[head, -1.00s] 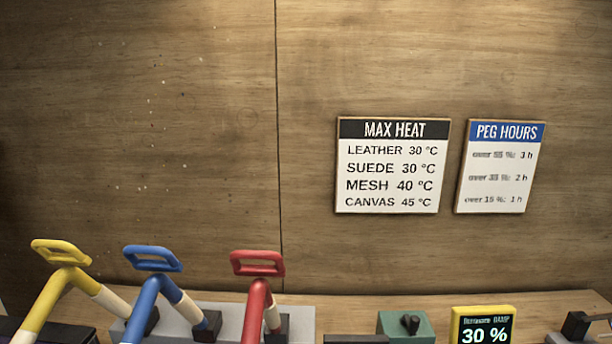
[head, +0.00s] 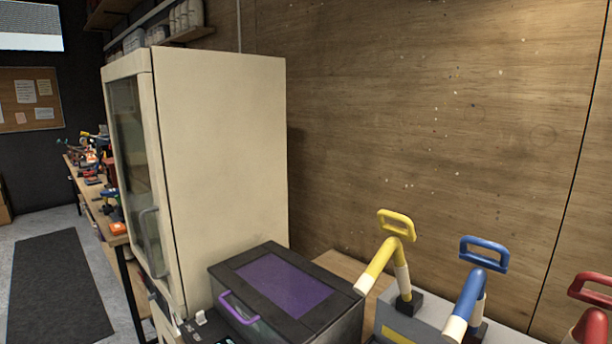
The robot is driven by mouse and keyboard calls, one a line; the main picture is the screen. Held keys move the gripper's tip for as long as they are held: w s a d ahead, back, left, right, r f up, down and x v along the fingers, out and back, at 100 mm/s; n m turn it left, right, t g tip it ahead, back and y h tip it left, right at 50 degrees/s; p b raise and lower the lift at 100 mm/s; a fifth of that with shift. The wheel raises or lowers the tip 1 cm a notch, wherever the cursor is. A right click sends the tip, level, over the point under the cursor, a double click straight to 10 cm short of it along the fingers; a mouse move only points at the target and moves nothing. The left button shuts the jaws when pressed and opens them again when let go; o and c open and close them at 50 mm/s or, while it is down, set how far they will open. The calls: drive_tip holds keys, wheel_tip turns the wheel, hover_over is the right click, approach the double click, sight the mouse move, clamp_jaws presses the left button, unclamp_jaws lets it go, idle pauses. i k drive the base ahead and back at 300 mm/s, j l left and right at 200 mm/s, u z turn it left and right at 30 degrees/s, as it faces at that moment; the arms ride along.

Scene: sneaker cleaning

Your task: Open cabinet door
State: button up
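A tall cream cabinet (head: 225,160) stands left of centre in the head view. Its glass-panelled door (head: 130,165) faces left and looks shut. A grey vertical handle (head: 149,240) is on the lower part of the door. My gripper is not in the frame, so its state does not show.
A black box with a purple window (head: 235,273) and purple handle stands in front of the cabinet. Yellow (head: 385,260) and blue (head: 472,290) handled stands are to the right. A cluttered bench (head: 92,195) lies beyond. A dark floor mat (head: 60,275) lies clear at left.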

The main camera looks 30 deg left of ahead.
sight(138, 63)
drive_tip(key=u, duration=1.85)
drive_tip(key=i+j, duration=0.2)
drive_tip(key=j, duration=0.15)
drive_tip(key=i+j, duration=0.2)
drive_tip(key=j, duration=0.15)
drive_tip(key=i+j, duration=0.15)
drive_tip(key=j, duration=0.2)
drive_tip(key=i+j, duration=0.2)
drive_tip(key=j, duration=0.15)
drive_tip(key=u, duration=0.05)
